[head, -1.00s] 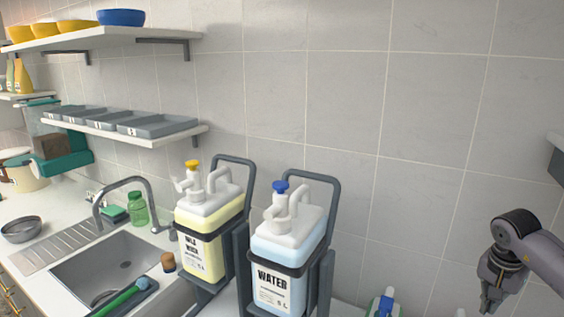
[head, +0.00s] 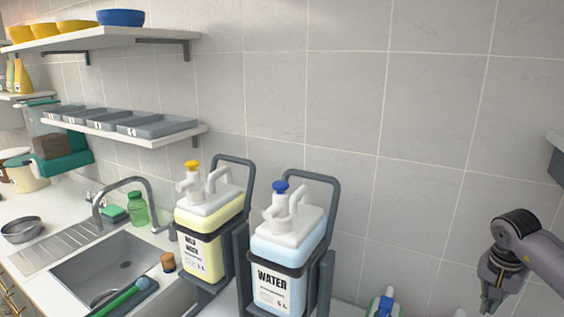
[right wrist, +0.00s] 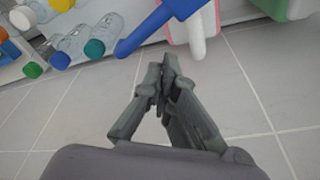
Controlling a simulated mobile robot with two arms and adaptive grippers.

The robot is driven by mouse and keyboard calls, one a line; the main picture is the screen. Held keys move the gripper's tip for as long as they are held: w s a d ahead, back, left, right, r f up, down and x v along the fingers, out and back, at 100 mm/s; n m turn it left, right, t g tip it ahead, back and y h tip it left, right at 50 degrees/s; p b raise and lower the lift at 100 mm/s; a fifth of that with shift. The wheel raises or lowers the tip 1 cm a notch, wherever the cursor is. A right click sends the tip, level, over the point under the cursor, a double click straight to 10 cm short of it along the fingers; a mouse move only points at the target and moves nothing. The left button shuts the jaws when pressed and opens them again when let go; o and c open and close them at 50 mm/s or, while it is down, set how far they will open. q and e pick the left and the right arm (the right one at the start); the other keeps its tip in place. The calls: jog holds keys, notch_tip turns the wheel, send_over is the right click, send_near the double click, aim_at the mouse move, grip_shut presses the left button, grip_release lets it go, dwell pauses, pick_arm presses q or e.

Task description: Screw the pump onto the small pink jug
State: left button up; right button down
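My right gripper (head: 488,298) hangs at the right edge of the head view, in front of the tiled wall. In the right wrist view its fingertips (right wrist: 160,78) meet, with nothing visible between them. Beyond the fingertips, a long blue spout-like part (right wrist: 158,27) shows beside a white piece; I cannot tell whether it belongs to the pump. Pink surfaces (right wrist: 180,28) show at the top edge, but they are cut off and I cannot tell whether they are the small pink jug. No pink jug shows in the head view. My left gripper is not in view.
A yellow jug (head: 204,255) and a blue WATER jug (head: 285,262), both with pumps, stand in grey holders. A sink (head: 122,262) lies to the left. Several capped clear bottles (right wrist: 75,42) show in the right wrist view. The wall between the WATER jug and my right arm is bare.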

jog(key=shift+f, duration=0.25)
jog(key=shift+f+b, duration=0.85)
jog(key=shift+f, duration=0.65)
jog(key=shift+s+d, duration=0.25)
jog(key=shift+s, duration=0.45)
jog(key=shift+s+d, duration=0.1)
jog(key=shift+s, duration=0.55)
jog(key=shift+s, duration=0.15)
